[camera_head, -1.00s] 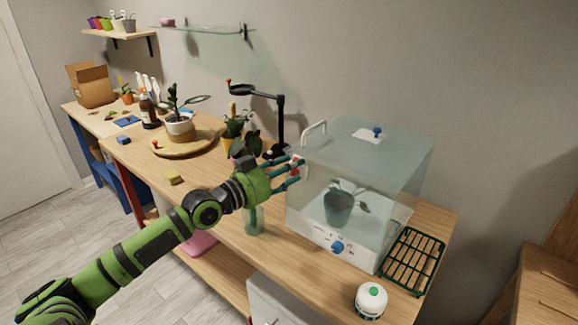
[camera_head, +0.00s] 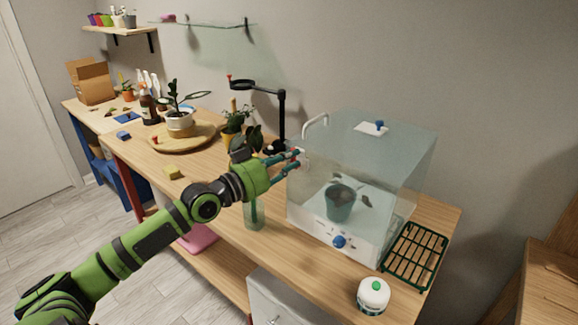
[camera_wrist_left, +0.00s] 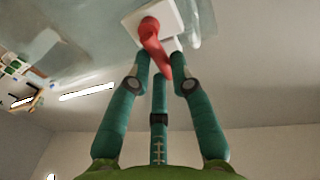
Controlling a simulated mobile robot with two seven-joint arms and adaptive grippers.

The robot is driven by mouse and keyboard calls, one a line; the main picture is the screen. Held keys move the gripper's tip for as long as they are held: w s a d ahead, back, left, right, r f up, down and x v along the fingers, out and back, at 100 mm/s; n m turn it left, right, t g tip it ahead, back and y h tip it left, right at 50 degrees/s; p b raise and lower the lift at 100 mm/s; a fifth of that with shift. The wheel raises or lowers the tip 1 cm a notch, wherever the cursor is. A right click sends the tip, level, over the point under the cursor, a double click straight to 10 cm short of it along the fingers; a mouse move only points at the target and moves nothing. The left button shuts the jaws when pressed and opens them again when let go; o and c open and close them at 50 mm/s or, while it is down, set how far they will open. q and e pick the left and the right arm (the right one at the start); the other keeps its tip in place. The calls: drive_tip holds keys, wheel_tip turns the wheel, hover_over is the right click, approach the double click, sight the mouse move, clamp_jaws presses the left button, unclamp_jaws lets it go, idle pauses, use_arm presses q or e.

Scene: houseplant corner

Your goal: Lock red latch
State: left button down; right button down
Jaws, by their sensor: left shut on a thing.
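The red latch (camera_wrist_left: 153,42) sits on a white square plate (camera_wrist_left: 172,14) on the glass in the left wrist view. It is a curved red lever between my left gripper's teal fingertips. My left gripper (camera_head: 298,158) is shut on it at the upper left side of the clear glass case (camera_head: 375,165). In the head view the fingers mostly cover the latch, so its angle is hard to tell there. In the left wrist view the gripper (camera_wrist_left: 160,65) has its fingers close around the lever. My right gripper is not in view.
A pot (camera_head: 341,203) with a plant stands inside the case. A green-framed rack (camera_head: 414,256) and a white round container (camera_head: 373,295) lie at the right. A glass jar (camera_head: 255,215) stands below my left gripper. A black lamp (camera_head: 281,115) stands behind.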

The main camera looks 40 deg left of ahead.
use_arm(q)
drive_tip(key=c, duration=1.1)
unclamp_jaws()
drive_tip(key=v, duration=1.2)
